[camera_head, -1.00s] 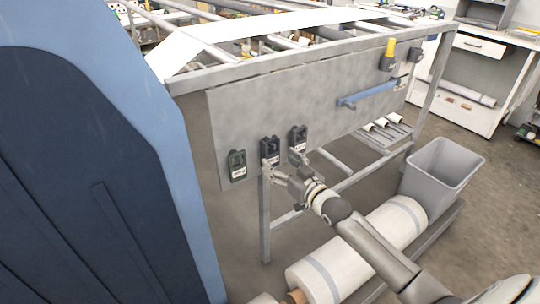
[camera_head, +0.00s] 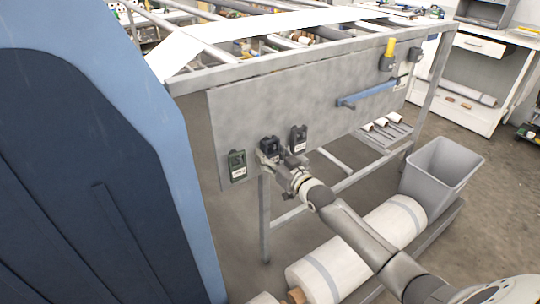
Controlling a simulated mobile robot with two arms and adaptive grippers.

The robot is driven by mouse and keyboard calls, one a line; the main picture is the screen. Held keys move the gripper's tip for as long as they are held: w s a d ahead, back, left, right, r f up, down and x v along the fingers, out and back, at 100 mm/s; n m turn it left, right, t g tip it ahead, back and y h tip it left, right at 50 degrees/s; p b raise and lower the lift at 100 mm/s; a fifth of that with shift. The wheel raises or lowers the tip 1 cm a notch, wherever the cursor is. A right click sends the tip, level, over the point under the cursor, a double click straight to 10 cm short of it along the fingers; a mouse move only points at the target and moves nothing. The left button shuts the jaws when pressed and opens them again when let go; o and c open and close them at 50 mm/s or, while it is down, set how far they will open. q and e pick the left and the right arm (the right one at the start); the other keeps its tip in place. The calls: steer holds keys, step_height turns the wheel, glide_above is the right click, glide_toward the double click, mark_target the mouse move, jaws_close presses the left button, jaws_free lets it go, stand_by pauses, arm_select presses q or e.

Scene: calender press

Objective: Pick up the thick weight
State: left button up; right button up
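Three dark weights hang in a row on the grey panel (camera_head: 250,110) of the frame, each with a light label. The left one is green (camera_head: 237,160), the middle one is dark blue-black (camera_head: 268,144), and the right one is black (camera_head: 299,135). I cannot tell which is the thick one. My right gripper (camera_head: 274,161) is at the lower part of the middle weight and partly hides it. Its fingers seem to lie to either side of that weight. Whether they touch or grip it is too small to tell. My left gripper is not in view.
A blue handle (camera_head: 372,95) sticks out from the panel's right part. A big blue machine housing (camera_head: 100,160) fills the left side.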

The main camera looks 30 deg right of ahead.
jaws_close()
steer(key=shift+r, duration=0.15)
steer(key=shift+r, duration=0.1)
steer(key=shift+w+r, duration=0.1)
steer(key=shift+r, duration=0.4)
steer(key=shift+s+r, duration=0.1)
steer(key=shift+s, duration=0.1)
steer(key=s+d, duration=0.2)
steer(key=s, duration=1.5)
steer(key=shift+s+d+b, duration=0.25)
steer(key=shift+d+b, duration=0.05)
steer(key=shift+b, duration=0.15)
